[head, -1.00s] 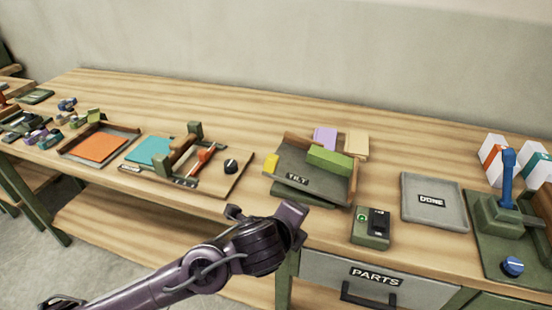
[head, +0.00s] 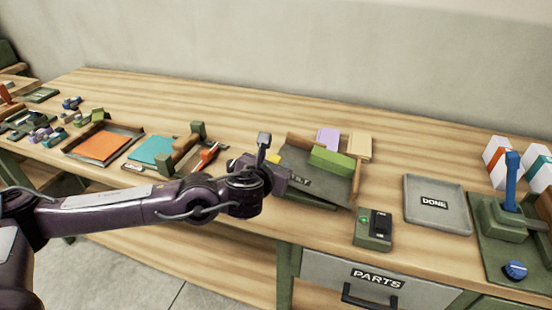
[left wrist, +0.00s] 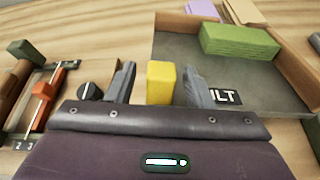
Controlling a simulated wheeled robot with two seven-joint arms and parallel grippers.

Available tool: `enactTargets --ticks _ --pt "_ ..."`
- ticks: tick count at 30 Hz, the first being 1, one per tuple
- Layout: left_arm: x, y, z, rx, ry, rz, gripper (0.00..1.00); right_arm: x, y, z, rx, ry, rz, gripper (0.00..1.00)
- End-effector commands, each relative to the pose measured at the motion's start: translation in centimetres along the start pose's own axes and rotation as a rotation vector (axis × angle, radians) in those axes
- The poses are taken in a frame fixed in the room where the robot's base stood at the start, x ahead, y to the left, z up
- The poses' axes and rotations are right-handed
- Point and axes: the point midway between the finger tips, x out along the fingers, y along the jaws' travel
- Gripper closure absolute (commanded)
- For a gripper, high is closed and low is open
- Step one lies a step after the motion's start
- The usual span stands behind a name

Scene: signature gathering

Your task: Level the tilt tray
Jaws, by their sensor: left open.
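The tilt tray (head: 318,179) is a grey tray with brown wooden walls on two sides, and it stands tilted on the bench. Its label is partly covered by my left gripper in the head view. A green block (head: 331,160) lies in it. A yellow tab (left wrist: 161,83) sits at the tray's left edge. My left gripper (left wrist: 161,82) is open, with one finger on each side of the yellow tab in the left wrist view. Whether the fingers touch the tab I cannot tell. My right gripper is not in view.
Left of the tray is a board with an orange-handled slider (left wrist: 43,100) and a black knob (left wrist: 90,91). A small device (head: 373,229) with a green light stands right of the tray, before the DONE tray (head: 437,204). Purple and tan blocks lie behind.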

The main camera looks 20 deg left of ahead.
Motion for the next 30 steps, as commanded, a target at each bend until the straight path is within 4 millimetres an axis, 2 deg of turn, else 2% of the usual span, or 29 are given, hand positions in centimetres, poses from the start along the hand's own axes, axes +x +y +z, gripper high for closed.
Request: enactTargets --ticks 6,16,27,30 --pt "2.3 0.0 0.1 -0.002 0.0 -0.001 0.53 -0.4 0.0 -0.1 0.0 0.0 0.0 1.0" --pt "2.7 -0.1 0.0 -0.002 -0.001 -0.001 0.53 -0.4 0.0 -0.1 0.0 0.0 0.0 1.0" --pt "2.7 0.0 0.0 -0.002 0.0 -0.001 1.0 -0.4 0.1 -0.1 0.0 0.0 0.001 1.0" --pt "2.7 0.0 0.0 -0.002 0.0 -0.001 1.0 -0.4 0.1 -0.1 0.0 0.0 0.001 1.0"
